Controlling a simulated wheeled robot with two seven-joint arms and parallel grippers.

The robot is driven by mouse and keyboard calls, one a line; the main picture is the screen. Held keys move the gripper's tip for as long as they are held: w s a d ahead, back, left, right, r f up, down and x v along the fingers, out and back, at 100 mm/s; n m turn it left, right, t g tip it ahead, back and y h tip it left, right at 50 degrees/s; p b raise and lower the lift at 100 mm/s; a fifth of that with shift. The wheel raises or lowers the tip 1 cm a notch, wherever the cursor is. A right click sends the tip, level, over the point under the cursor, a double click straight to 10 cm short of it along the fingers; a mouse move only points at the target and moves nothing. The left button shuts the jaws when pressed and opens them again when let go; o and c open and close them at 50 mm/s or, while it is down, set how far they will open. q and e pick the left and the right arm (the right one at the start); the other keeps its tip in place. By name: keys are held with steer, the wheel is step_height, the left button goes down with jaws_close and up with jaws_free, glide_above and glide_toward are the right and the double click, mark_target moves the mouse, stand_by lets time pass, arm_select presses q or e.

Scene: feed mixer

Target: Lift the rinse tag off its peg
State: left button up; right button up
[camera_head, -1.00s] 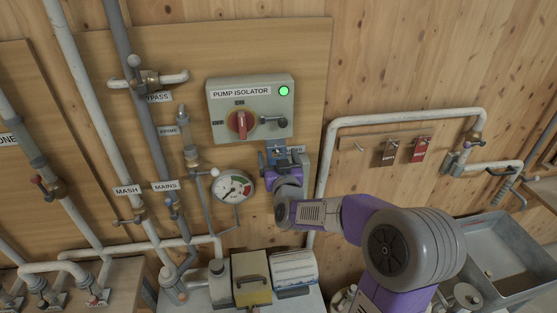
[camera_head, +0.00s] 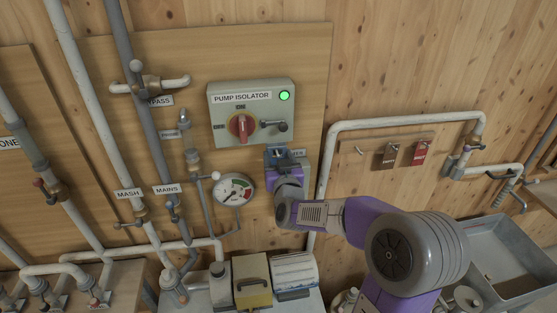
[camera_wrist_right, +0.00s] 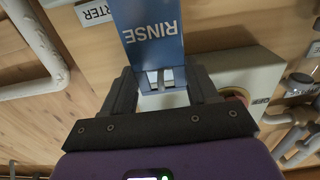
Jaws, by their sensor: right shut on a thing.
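The blue rinse tag (camera_wrist_right: 150,35) shows in the right wrist view with the word RINSE upside down. My right gripper (camera_wrist_right: 162,80) has its fingers on either side of the tag's end and is shut on it. In the head view the tag (camera_head: 277,150) is a small blue patch just below the pump isolator box (camera_head: 252,112), and my right gripper (camera_head: 284,165) is at it. The peg behind the tag is hidden, so I cannot tell whether the tag still hangs on it. My left gripper is not in view.
A wooden board with a bare peg (camera_head: 358,150), a brown tag (camera_head: 388,155) and a red tag (camera_head: 420,153) is to the right. A grey pipe (camera_head: 321,185) runs close by my right gripper. A pressure gauge (camera_head: 234,188) is to its left.

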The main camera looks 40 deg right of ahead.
steer(key=shift+s, duration=0.1)
stand_by(0.3)
steer(key=shift+v, duration=2.45)
steer(key=shift+a, duration=0.1)
steer(key=shift+v, duration=2.1)
steer(key=shift+r, duration=0.1)
